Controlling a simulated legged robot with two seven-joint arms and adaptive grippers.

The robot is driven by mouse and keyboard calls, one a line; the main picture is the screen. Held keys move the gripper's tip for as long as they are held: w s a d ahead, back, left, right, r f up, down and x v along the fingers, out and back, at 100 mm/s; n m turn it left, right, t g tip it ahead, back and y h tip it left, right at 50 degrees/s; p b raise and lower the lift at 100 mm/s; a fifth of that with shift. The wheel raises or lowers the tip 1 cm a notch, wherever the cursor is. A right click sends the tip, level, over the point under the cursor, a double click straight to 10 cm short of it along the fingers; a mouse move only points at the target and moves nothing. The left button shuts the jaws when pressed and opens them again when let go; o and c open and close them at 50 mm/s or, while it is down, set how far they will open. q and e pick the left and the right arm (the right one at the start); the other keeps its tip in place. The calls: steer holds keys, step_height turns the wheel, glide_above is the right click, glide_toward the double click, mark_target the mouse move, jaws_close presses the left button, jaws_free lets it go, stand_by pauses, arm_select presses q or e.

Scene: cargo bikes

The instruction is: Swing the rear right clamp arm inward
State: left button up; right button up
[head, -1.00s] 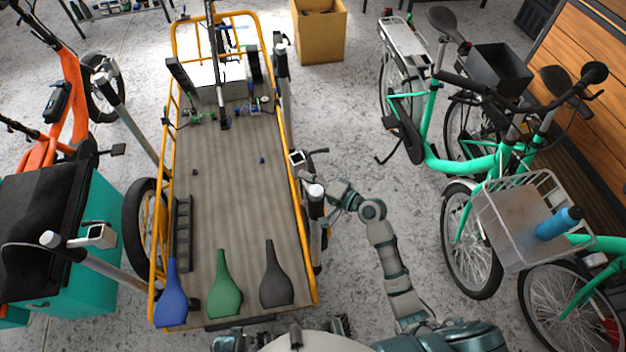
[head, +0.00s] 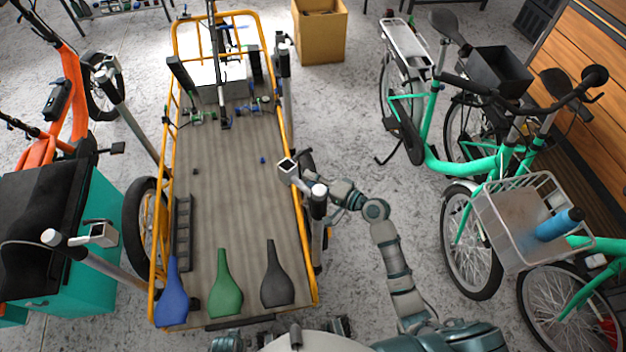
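The near right clamp post (head: 318,215) stands at the right rail of the cargo bed. Its clamp arm (head: 303,180) points left and away from me, with its square pale head (head: 287,168) over the right rail and bed edge. My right gripper (head: 309,162) is on the outer side of this arm, its dark fingers close behind it. Contact and finger opening are hard to make out, because the post and arm partly hide the gripper. My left gripper is not in view.
The yellow-railed cargo bed (head: 228,190) carries blue (head: 172,298), green (head: 226,290) and dark (head: 276,282) bottle-shaped pieces at its near end. Another clamp (head: 97,236) stands near left. Green bikes (head: 470,165) stand to the right, with clear floor between.

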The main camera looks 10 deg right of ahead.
steer(key=v, duration=1.2)
steer(key=shift+d, duration=0.35)
steer(key=shift+f, duration=0.1)
